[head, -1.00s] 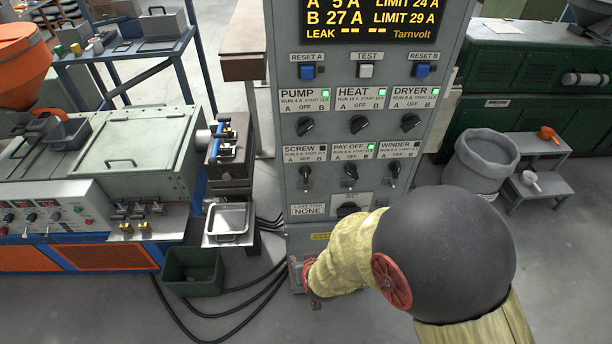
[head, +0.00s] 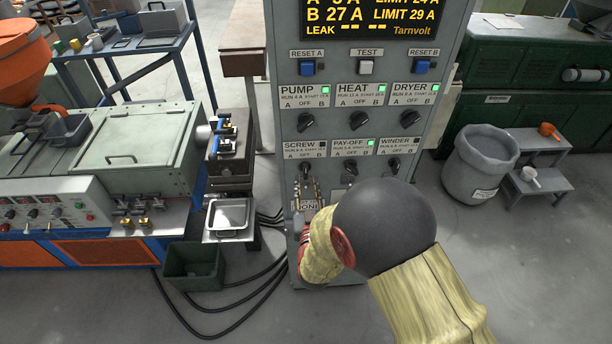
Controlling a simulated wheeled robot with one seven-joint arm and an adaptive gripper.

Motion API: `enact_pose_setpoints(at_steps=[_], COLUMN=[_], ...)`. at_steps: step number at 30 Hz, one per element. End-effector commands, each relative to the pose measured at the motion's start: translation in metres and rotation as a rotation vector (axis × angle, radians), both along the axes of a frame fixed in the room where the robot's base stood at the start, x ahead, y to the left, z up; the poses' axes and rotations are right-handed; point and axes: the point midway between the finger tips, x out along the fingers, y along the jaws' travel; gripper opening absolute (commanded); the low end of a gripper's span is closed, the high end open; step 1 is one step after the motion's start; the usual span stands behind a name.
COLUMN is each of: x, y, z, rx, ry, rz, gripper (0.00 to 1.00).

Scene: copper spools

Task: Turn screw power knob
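The screw power knob (head: 305,168) is a dark knob under the SCREW label on the grey control cabinet (head: 278,105). Its indicator (head: 322,144) is dark. My gripper (head: 306,186) is in front of the cabinet, directly below the screw knob, with its fingers pointing up toward it. The fingertips are at or just under the knob's lower part; I cannot tell whether they touch it. The fingers are too small to show whether they are open or shut. My arm hides the lower right of the cabinet, and the gripper partly covers the trip label.
The pay-off knob (head: 350,168) and winder knob (head: 393,164) sit to the right in the same row. The pump knob (head: 306,122), heat knob (head: 359,122) and dryer knob (head: 411,120) are above, with green lights. A dark green bin (head: 193,270) and black cables lie on the floor at left.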

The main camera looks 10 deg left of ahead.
Motion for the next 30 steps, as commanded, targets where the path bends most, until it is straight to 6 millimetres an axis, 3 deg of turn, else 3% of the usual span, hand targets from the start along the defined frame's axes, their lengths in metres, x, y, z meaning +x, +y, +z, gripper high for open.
enact_pose_setpoints(at_steps=[9,19,30], x=[0.036,0.04,0.04], y=[0.01,0.012,0.012], z=[-0.001,-0.001,-0.001], rx=[-0.002,-0.002,-0.002], ry=[0.002,0.002,0.002], rz=[0.0,0.001,0.001], gripper=[0.3,0.3,0.09])
